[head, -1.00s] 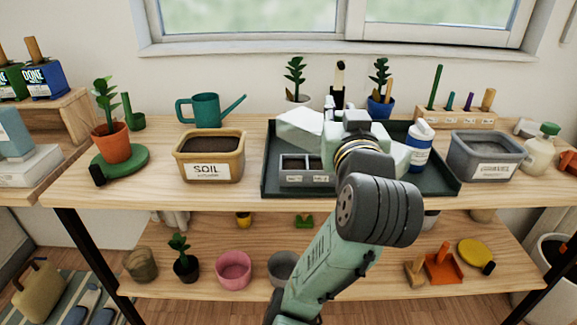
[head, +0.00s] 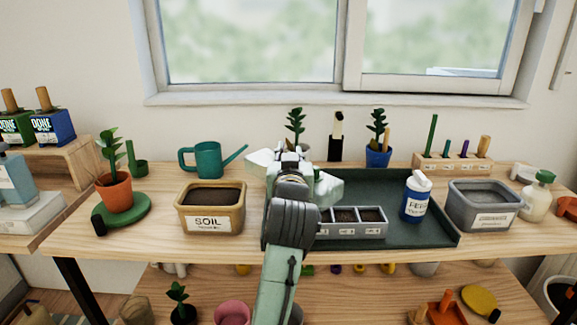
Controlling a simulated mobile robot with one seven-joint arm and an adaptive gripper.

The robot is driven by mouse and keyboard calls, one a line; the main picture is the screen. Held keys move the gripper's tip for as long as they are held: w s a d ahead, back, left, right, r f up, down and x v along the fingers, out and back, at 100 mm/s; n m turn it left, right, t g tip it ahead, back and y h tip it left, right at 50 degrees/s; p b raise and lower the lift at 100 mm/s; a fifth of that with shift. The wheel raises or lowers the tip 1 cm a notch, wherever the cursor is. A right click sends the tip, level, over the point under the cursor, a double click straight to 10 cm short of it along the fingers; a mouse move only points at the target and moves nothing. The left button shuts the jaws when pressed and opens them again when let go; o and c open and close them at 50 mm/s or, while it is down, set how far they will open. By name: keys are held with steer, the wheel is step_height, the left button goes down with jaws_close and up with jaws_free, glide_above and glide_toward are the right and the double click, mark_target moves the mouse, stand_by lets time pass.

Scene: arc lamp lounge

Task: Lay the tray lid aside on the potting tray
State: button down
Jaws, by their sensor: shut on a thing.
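The pale tray lid (head: 262,163) is in the head view, and its middle is hidden behind my wrist. My gripper (head: 292,160) is shut on the lid, over the left part of the dark green potting tray (head: 400,188). The lid's left end reaches past the tray's left edge. I cannot tell whether the lid touches the tray. The grey seedling tray (head: 350,230) stands uncovered at the front of the potting tray, with soil in its cells. Its left end is hidden by my arm.
A soil bin (head: 210,208) stands left of the potting tray and a teal watering can (head: 207,160) behind it. A white and blue bottle (head: 416,198) stands on the tray's right part. A grey bin (head: 484,205) is further right. The tray's back middle is clear.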

steer(key=shift+w+a+f, duration=0.1)
steer(key=shift+w+a, duration=0.05)
steer(key=shift+a, duration=0.05)
step_height(320, 180, down, 3)
steer(key=shift+f, duration=0.1)
steer(key=shift+f, duration=0.1)
steer(key=shift+f, duration=0.55)
steer(key=c, duration=1.4)
jaws_free()
